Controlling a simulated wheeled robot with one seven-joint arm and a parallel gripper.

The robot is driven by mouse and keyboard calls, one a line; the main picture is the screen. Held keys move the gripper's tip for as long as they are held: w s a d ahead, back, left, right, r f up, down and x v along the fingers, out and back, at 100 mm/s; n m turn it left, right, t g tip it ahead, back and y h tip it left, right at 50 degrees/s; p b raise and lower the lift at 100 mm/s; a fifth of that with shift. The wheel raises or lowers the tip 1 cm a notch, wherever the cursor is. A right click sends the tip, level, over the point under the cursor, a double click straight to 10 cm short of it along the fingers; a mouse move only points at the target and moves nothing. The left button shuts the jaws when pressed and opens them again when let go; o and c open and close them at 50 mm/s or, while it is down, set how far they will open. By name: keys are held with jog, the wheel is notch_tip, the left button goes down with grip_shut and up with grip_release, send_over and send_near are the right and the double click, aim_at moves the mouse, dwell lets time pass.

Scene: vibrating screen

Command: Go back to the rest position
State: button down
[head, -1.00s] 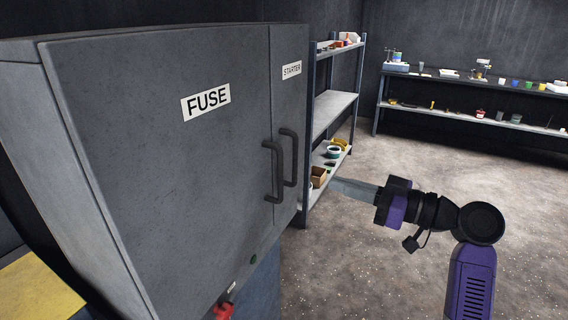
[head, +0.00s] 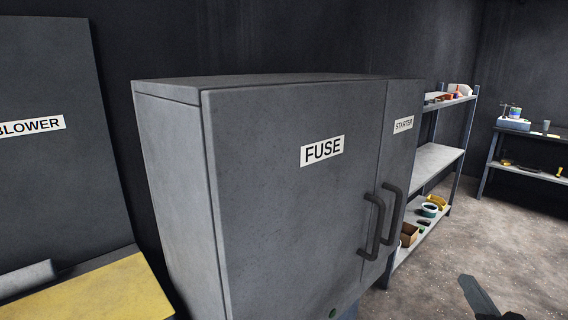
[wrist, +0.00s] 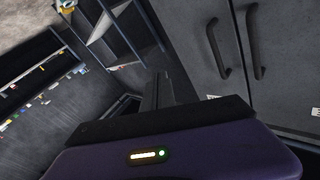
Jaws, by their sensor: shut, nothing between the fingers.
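My gripper (head: 468,282) shows only in part at the lower right edge of the head view, in front of the floor and apart from the cabinet. In the wrist view its dark fingers (wrist: 160,88) are together, with nothing held, beyond the purple housing. The grey cabinet (head: 270,210) labelled FUSE and STARTER fills the middle of the head view. Its doors look shut, and its two dark handles (head: 372,228) also show in the wrist view (wrist: 218,48). Most of my arm is out of the head view.
A shelf rack (head: 436,158) with small items stands right of the cabinet. A bench (head: 530,172) is at the far right. A panel labelled BLOWER (head: 45,190) with a yellow surface (head: 95,292) is at the left. The floor (head: 500,235) at the right is clear.

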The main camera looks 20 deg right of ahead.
jog(key=s+a+f+n+y, duration=0.2)
jog(key=s+a+f+n, duration=0.1)
jog(key=s+a, duration=0.4)
jog(key=s+a+f+n+g+y, duration=0.1)
jog(key=s+a+f+n+y, duration=0.2)
jog(key=s+a, duration=0.5)
jog(key=s+a+f+n+g+y, duration=0.1)
jog(key=s+a+f, duration=0.4)
jog(key=a, duration=1)
jog(key=s+n+y, duration=0.1)
jog(key=s+y, duration=0.1)
jog(key=s, duration=0.1)
jog(key=shift+s+f+n, duration=0.15)
jog(key=shift+s+n, duration=0.05)
jog(key=shift+n, duration=0.2)
